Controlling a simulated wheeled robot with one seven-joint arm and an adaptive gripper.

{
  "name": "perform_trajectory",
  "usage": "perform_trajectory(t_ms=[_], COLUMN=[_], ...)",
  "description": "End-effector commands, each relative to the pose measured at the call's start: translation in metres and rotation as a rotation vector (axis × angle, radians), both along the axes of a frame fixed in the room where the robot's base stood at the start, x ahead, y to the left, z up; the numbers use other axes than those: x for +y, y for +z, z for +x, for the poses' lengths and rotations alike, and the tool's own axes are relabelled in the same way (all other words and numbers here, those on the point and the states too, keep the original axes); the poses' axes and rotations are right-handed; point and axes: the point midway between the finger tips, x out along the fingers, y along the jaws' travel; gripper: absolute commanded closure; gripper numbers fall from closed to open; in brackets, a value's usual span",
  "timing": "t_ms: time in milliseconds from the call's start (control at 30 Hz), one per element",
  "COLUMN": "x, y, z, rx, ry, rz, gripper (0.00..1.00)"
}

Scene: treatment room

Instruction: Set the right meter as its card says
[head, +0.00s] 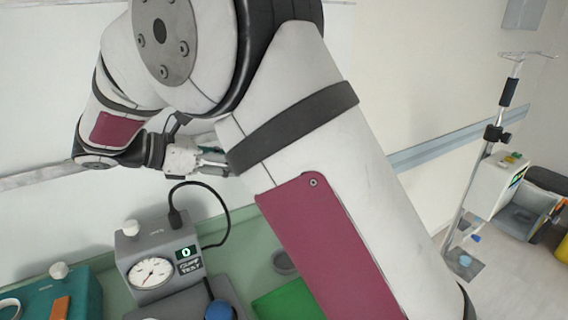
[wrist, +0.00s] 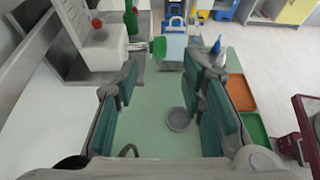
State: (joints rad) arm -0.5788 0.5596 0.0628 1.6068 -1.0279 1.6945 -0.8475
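The right-hand meter is a grey box (head: 128,248) with a round white dial (head: 152,272) and a pale knob (head: 130,228) on top. Its small display (head: 186,253) shows a green 0, and below it is a dark label (head: 189,267) whose small lettering I cannot read surely. A teal meter (head: 85,296) stands to its left, cut by the picture edge. I make out no separate setting card. My gripper (head: 215,163) is above and behind the grey meter, partly hidden by my arm. In the wrist view my gripper (wrist: 160,115) is open, with nothing between its teal pads.
A black cable (head: 226,222) loops from the grey meter. A grey round dish (wrist: 178,119) lies on the green table (wrist: 150,142). An orange tray (wrist: 240,93) and a green tray (wrist: 253,128) lie right. A white container (wrist: 103,48) stands left. An IV stand (head: 478,170) is far right.

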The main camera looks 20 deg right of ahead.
Motion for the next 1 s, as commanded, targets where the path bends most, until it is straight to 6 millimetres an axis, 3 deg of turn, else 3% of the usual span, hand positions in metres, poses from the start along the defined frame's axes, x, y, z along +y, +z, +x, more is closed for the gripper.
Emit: perform_trajectory(t_ms=[500,700,1000], x=[-0.089,-0.106,-0.110], y=[-0.038,-0.045,-0.046], z=[0.018,0.021,0.022], rx=[-0.001,-0.002,-0.002], ry=[-0.003,-0.002,-0.001], rz=[-0.001,-0.001,-0.001], gripper=[0.63,0.63,0.63])
